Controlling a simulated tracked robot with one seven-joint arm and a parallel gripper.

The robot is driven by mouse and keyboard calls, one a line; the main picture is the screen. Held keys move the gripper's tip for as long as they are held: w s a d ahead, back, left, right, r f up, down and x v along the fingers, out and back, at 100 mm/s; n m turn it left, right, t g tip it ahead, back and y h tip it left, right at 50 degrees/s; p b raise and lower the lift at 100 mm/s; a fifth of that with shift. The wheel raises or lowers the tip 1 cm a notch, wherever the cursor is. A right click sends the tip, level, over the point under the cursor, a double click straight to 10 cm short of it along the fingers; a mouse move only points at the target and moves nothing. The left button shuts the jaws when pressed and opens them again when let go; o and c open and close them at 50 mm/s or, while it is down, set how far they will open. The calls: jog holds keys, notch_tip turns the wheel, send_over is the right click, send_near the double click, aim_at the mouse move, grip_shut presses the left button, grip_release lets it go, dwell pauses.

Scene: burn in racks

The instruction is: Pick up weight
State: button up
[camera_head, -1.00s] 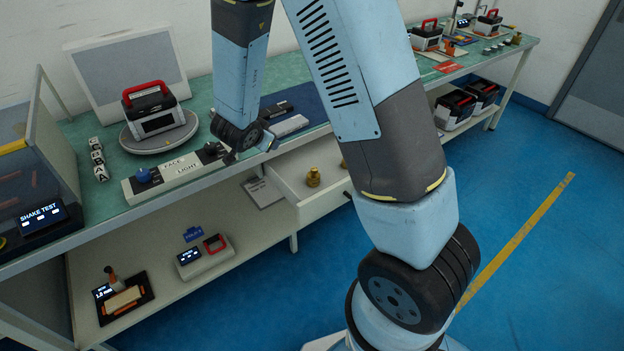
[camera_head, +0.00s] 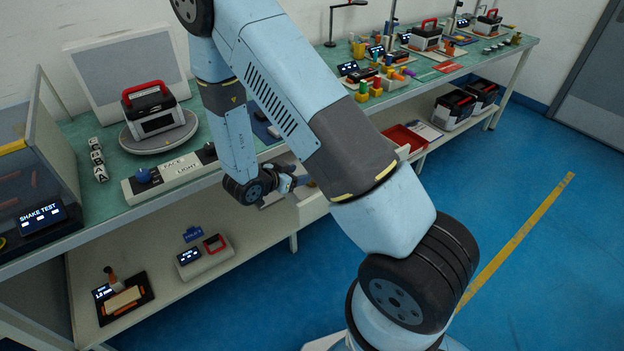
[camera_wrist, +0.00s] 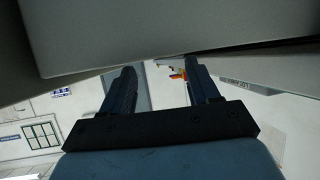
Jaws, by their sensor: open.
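My gripper (camera_head: 297,180) is at the open drawer (camera_head: 312,208) under the bench top in the head view. In the wrist view my gripper (camera_wrist: 162,88) shows two dark fingers spread apart, with no object seen between them. A large grey surface crosses the top of that view, close to the fingers. No weight can be made out clearly now. The part of the drawer where brass weights showed earlier is mostly hidden behind my gripper and arm in the head view.
The bench top carries a scale-like stand with a red-handled box (camera_head: 152,112) and a FACE LIGHT control strip (camera_head: 172,177). The lower shelf holds a small white unit (camera_head: 205,257). A red tray (camera_head: 404,139) lies further right. Blue floor is clear in front.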

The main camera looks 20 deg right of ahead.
jog(key=shift+x, duration=4.1)
jog(key=shift+s+d+r, duration=0.1)
jog(key=shift+s+d, duration=0.05)
jog(key=shift+s, duration=0.05)
jog(key=shift+c, duration=0.2)
jog(key=shift+s, duration=0.1)
grip_shut()
